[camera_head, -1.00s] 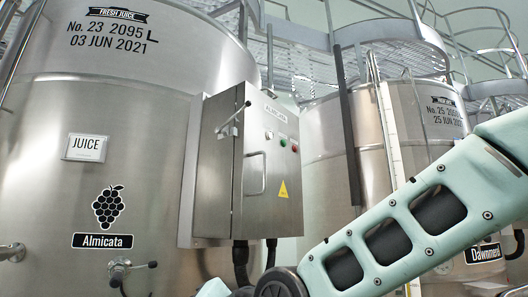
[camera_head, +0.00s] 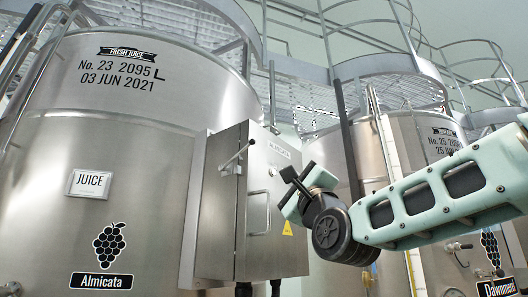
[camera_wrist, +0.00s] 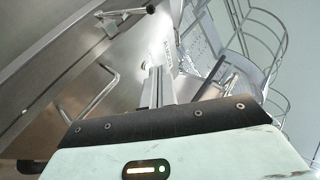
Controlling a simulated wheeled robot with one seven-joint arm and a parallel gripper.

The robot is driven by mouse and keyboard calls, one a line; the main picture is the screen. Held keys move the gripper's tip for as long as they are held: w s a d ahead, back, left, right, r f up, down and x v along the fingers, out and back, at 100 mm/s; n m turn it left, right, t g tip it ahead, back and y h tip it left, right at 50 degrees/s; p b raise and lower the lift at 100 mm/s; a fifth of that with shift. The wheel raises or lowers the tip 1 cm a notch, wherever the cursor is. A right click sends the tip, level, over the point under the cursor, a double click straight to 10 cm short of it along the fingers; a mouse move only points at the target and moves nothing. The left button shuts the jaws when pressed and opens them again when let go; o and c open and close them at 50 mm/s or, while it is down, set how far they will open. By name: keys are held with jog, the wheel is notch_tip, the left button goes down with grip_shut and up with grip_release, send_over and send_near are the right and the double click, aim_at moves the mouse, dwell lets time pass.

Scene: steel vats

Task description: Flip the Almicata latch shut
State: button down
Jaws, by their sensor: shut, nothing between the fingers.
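The Almicata latch (camera_head: 238,155) is a thin metal lever with a small knob, high on the left edge of the steel cabinet (camera_head: 222,205). It sticks out at a slant from the cabinet. It also shows at the top of the wrist view (camera_wrist: 122,14). My gripper (camera_head: 290,184) is shut and empty, in front of the right part of the cabinet, right of the latch and apart from it. Its closed fingers show in the middle of the wrist view (camera_wrist: 158,85). My gripper hides the cabinet's buttons in the head view.
A bar handle (camera_head: 258,212) stands out from the cabinet door below the latch. The large Almicata vat (camera_head: 60,200) is behind and left. A second vat (camera_head: 375,150) is at the right, under walkways and railings. Open space lies left of my gripper, before the door.

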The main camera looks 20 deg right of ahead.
aim_at(238, 154)
jog(key=w+a+r+p, duration=0.4)
jog(key=w+r+p, duration=0.3)
jog(key=r+p, duration=0.1)
jog(key=shift+r+p, duration=0.2)
jog(key=shift+p, duration=0.15)
